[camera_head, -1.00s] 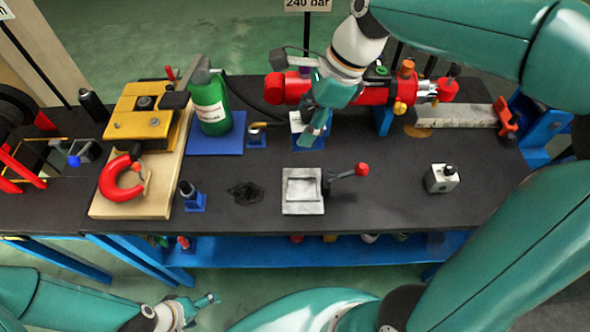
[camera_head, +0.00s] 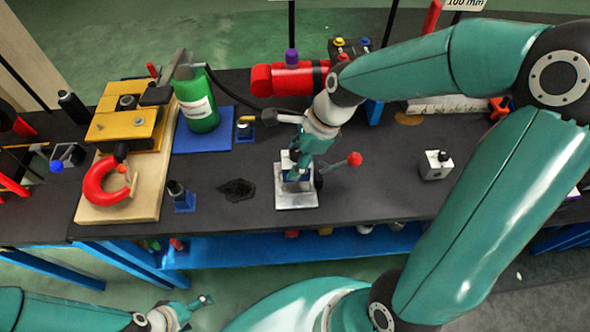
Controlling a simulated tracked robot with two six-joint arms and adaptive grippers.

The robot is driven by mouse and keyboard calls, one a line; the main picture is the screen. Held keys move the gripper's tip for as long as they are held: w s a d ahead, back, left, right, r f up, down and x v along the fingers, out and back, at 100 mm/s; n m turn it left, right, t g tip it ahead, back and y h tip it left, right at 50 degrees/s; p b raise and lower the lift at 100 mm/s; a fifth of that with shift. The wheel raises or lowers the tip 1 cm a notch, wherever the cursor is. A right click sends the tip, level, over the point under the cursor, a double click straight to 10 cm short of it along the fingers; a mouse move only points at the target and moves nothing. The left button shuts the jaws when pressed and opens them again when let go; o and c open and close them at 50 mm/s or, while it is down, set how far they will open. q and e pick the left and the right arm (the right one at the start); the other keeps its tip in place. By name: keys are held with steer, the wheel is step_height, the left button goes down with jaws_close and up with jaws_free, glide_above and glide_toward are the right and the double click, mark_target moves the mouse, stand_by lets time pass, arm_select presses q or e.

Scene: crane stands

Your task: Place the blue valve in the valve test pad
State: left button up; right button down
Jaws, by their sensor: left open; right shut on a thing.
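My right gripper (camera_head: 298,172) is shut on the blue valve (camera_head: 290,166), a small blue-and-white block partly hidden by the fingers. It is over the valve test pad (camera_head: 296,203), a pale metal square plate on the dark bench top. I cannot tell whether the valve touches the pad. A lever with a red knob (camera_head: 355,159) stands at the pad's right side. My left gripper (camera_head: 200,305) is open and empty, low in front of the bench.
A green bottle (camera_head: 197,105) stands on a blue mat (camera_head: 222,140) at back left. A red ring (camera_head: 101,182) lies on a wooden board (camera_head: 146,203). A red cylinder (camera_head: 290,79) lies behind.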

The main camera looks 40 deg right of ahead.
steer(key=shift+f+b, duration=0.3)
steer(key=shift+f, duration=1.9)
steer(key=shift+f, duration=0.1)
steer(key=shift+c, duration=2.2)
jaws_free()
steer(key=p+v, duration=0.1)
steer(key=v, duration=1.1)
steer(key=shift+s, duration=0.25)
